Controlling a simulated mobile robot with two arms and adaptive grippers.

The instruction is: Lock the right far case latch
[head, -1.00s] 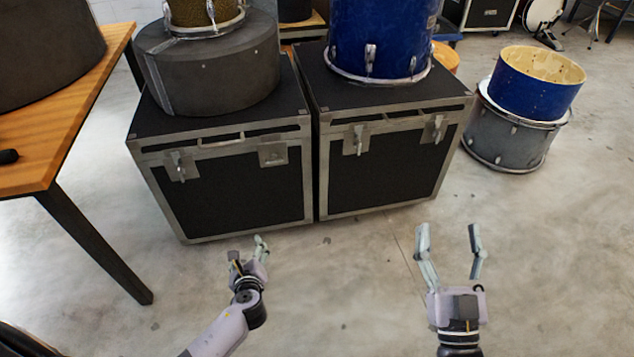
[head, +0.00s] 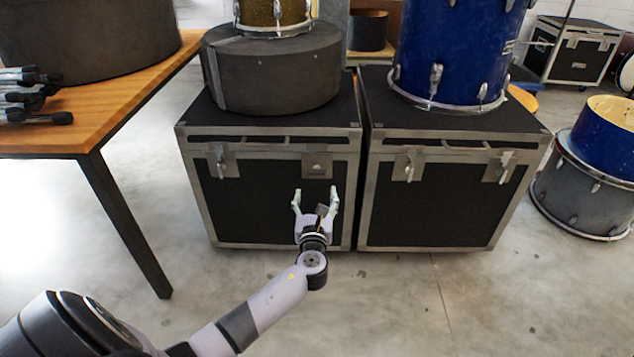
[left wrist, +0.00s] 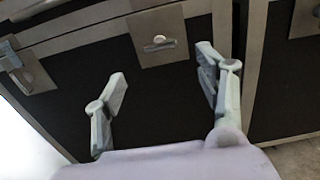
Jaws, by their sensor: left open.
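Two black cases with metal edging stand side by side, the left case (head: 275,205) and the right case (head: 440,210). The left case's right latch (head: 317,165) has its lever turned sideways; this latch also shows in the left wrist view (left wrist: 158,45). The left case's left latch (head: 221,160) and the right case's two latches, left (head: 408,165) and right (head: 504,167), have upright levers. My left gripper (head: 315,194) is open and empty, in front of the left case, just below its sideways latch. In the left wrist view, its fingers (left wrist: 162,72) frame the panel below that latch. My right gripper is out of view.
A grey drum case (head: 270,75) sits on the left case and a blue drum (head: 455,50) on the right one. A wooden table (head: 110,95) stands at the left, its leg near my left arm. The floor ahead of the right case is clear.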

